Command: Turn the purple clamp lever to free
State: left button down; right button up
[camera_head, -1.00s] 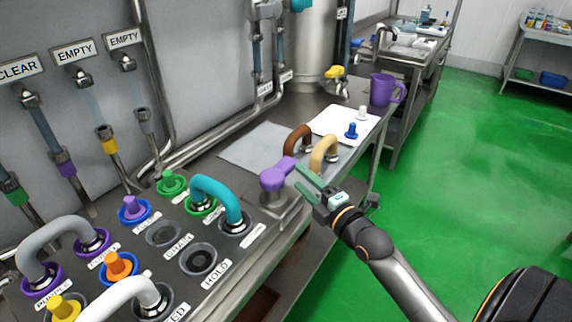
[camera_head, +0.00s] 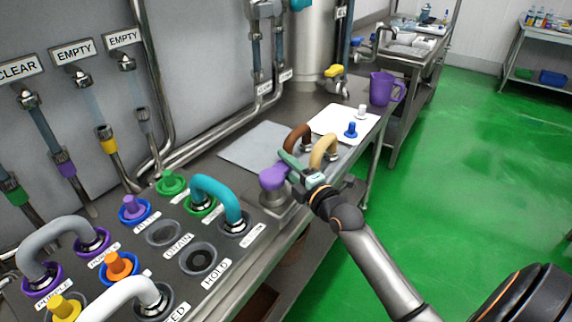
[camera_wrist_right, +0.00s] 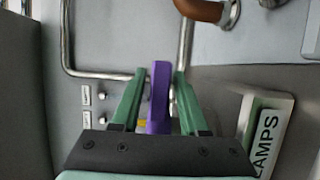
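The purple clamp lever (camera_head: 273,178) sits on a round metal post at the right end of the fittings panel (camera_head: 232,257). In the head view its hub shows, and my right gripper (camera_head: 290,168) hides most of its arm. In the right wrist view the purple lever (camera_wrist_right: 159,98) stands upright between the two green fingers of my right gripper (camera_wrist_right: 160,85). A narrow gap shows on each side of the lever, so the fingers are open around it. My left gripper is not in view.
A brown bent pipe (camera_head: 299,136) and a tan one (camera_head: 323,150) stand just behind my right gripper. A teal bent pipe (camera_head: 217,190) is at its left. A grey mat (camera_head: 255,146) and a purple jug (camera_head: 381,88) are farther back.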

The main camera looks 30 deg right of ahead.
grip_shut()
dwell(1.1)
